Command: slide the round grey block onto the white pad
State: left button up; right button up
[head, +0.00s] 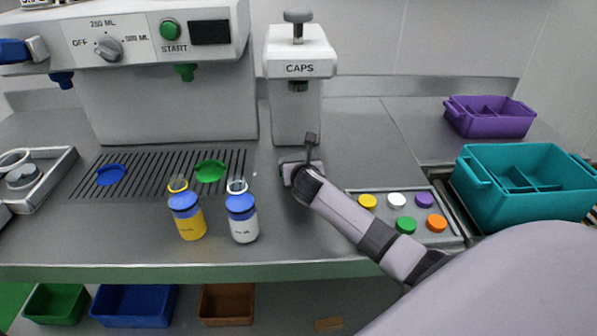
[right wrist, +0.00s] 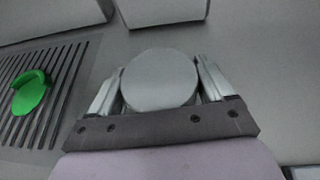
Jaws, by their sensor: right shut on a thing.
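The round grey block (right wrist: 160,80) sits between the two fingers of my right gripper (right wrist: 160,88) in the right wrist view. The fingers are shut on it from both sides. In the head view my right gripper (head: 301,165) is low over the counter, just in front of the capping machine (head: 299,52) marked CAPS, and it hides the block. I cannot make out a separate white pad in either view. My left gripper is not in view.
Two blue-capped bottles, yellow (head: 188,222) and white (head: 242,228), stand left of the gripper. A tray of coloured caps (head: 452,238) lies right, under my forearm. Teal (head: 530,200) and purple (head: 495,122) crates stand farther right. A drain grille with a green disc (right wrist: 30,95) lies left.

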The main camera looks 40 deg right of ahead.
jog(key=shift+w+d, duration=0.1)
jog(key=shift+w, duration=0.1)
jog(key=shift+w+d+r, duration=0.1)
jog(key=shift+w, duration=0.1)
jog(key=shift+w+d, duration=0.35)
jog(key=shift+w, duration=0.05)
dwell(0.6)
jog(key=o, duration=1.1)
